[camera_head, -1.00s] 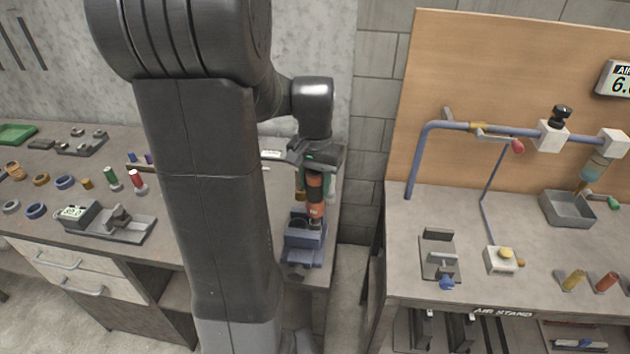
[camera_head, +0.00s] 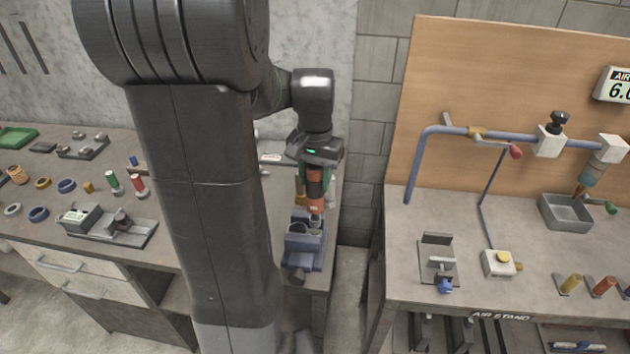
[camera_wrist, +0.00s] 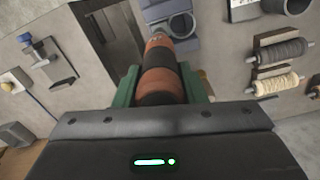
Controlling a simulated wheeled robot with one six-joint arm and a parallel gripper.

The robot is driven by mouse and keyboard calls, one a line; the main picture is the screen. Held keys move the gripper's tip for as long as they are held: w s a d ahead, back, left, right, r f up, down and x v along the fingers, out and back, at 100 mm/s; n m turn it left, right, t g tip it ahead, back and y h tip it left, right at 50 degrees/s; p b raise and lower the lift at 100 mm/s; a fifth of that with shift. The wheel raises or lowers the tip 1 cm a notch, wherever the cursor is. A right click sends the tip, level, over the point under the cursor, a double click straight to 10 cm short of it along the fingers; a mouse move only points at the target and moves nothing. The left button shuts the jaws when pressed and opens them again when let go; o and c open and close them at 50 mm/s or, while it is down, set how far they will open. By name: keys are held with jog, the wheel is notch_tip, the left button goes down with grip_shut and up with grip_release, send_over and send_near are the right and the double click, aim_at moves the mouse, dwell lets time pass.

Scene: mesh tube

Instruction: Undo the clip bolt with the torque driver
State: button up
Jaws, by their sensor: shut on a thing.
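My gripper (camera_head: 316,180) is shut on the torque driver (camera_head: 316,201), a tool with orange and dark bands held pointing down. In the wrist view the driver (camera_wrist: 158,76) sits between the green fingers of my gripper (camera_wrist: 160,92) and points away from the camera. A blue vise-like fixture (camera_head: 300,257) stands on the left bench below the driver, with a round grey part (camera_head: 302,226) at its top. The driver's tip is near the top back of this fixture; I cannot tell whether they touch. I cannot make out the clip bolt.
The left bench (camera_head: 262,225) holds rings, small cylinders and a grey fixture (camera_head: 110,228). The right bench (camera_head: 400,240) carries a blue pipe frame (camera_head: 480,127), a metal tray (camera_head: 566,212) and small parts. A gap separates the benches. My arm hides much of the left bench.

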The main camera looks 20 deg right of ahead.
jog(key=shift+r, duration=1.5)
